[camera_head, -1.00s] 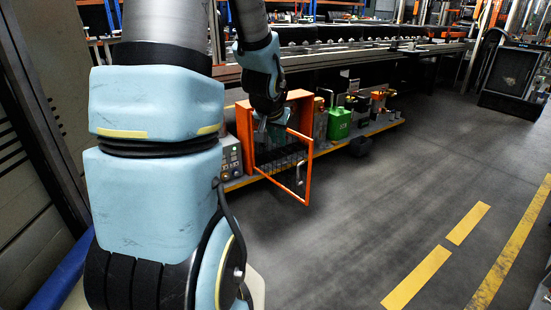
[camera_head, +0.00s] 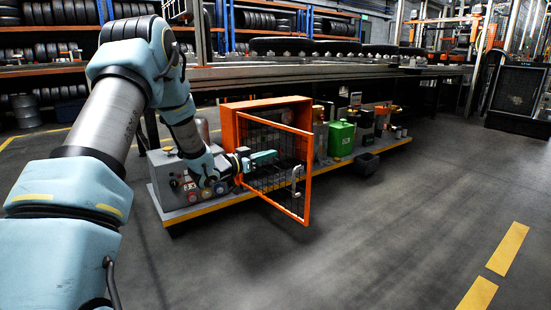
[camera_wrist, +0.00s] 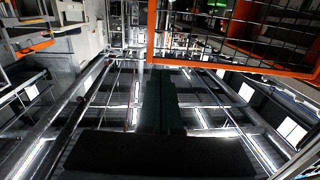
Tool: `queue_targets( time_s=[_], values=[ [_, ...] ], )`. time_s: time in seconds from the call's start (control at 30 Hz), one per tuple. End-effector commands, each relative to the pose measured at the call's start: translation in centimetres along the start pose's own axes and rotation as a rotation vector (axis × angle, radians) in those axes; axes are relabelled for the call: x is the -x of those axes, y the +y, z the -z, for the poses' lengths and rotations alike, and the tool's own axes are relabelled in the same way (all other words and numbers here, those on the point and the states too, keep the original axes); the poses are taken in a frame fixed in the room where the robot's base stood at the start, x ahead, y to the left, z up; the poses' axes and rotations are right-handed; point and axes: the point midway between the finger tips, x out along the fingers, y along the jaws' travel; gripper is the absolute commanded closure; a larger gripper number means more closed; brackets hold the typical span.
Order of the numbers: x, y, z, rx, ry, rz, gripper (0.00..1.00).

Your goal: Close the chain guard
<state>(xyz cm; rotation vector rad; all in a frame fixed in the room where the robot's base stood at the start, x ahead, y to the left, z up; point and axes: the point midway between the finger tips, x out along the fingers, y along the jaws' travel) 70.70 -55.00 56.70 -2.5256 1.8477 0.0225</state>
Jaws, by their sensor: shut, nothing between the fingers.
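The chain guard is an orange-framed door with dark wire mesh (camera_head: 307,182). It stands swung out from the front of an orange box (camera_head: 268,105), with a pale handle (camera_head: 296,179) near its free edge. My gripper (camera_head: 272,157) is shut and empty, level with the upper half of the guard, and overlaps its mesh in the head view. I cannot tell whether it touches the mesh. In the wrist view the guard's orange frame (camera_wrist: 225,66) and mesh cross the upper right, beside my dark gripper (camera_wrist: 158,85).
A grey control box (camera_head: 178,180) stands left of the orange box on a low yellow-edged platform (camera_head: 205,208). A green can (camera_head: 341,138) and other containers stand to the right. The floor in front is clear.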

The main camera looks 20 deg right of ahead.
Motion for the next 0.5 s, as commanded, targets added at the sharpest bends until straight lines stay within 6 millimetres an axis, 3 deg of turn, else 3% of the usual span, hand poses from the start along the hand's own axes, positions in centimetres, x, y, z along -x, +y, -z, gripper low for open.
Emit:
queue_targets(
  time_s=[0.27, 0.5],
  values=[
    [-2.2, 0.6, -0.5, 0.001, 0.022, -0.026, 1.00],
    [-6.9, 0.7, -0.6, -0.001, 0.021, -0.024, 1.00]
  ],
)
